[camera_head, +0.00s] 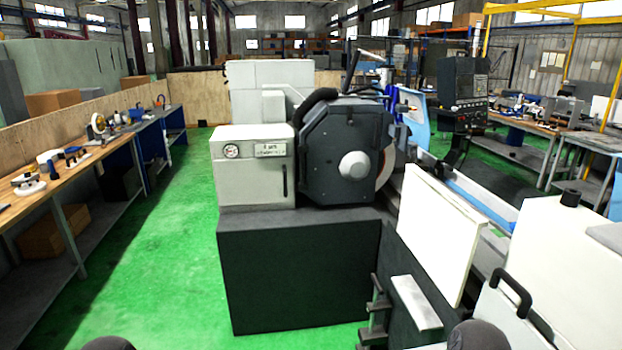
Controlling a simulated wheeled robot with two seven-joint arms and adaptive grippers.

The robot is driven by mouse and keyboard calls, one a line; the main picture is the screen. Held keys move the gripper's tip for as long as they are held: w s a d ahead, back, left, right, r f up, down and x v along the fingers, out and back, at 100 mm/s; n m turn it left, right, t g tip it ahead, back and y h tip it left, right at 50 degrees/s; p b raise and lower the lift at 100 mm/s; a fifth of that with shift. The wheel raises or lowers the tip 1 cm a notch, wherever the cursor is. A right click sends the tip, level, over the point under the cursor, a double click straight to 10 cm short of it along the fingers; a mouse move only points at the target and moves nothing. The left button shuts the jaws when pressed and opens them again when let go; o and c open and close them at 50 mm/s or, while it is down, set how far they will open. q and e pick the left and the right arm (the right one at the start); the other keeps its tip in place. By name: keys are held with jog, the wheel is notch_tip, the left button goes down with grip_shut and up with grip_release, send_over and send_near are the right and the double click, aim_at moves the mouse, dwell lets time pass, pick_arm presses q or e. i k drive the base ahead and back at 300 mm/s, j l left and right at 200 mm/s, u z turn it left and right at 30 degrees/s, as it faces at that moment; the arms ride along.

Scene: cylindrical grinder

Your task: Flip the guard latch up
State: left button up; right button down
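The cylindrical grinder stands ahead, with a dark faceted wheel guard (325,165) that has a pale round hub (354,165) on its face. The edge of the grinding wheel (386,166) shows at the guard's right side. A thin dark lever (351,71) sticks up at a slant above the guard. A small dark vertical handle (285,180) is on the white cabinet left of the guard. I cannot tell which part is the guard latch, or its position. Neither gripper is in view; only dark rounded parts, likely of my arms, show at the bottom edge.
The white cabinet (240,178) carries a gauge. A white panel (440,230) and a white cover with a black handle (518,295) stand at the right front. A control panel (463,95) hangs behind. A workbench (75,170) lines the left; green floor (165,260) between is clear.

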aim_at(349, 121)
jog(key=i+l+u, duration=0.1)
jog(key=i, duration=0.4)
jog(key=i+l+u, duration=0.1)
jog(key=i+l, duration=0.15)
jog(key=i, duration=0.2)
jog(key=i+l+u, duration=0.15)
jog(key=i, duration=0.35)
jog(key=i+l+u, duration=0.1)
jog(key=i+l, duration=0.3)
jog(key=i+l+u, duration=0.2)
jog(key=i+l, duration=0.2)
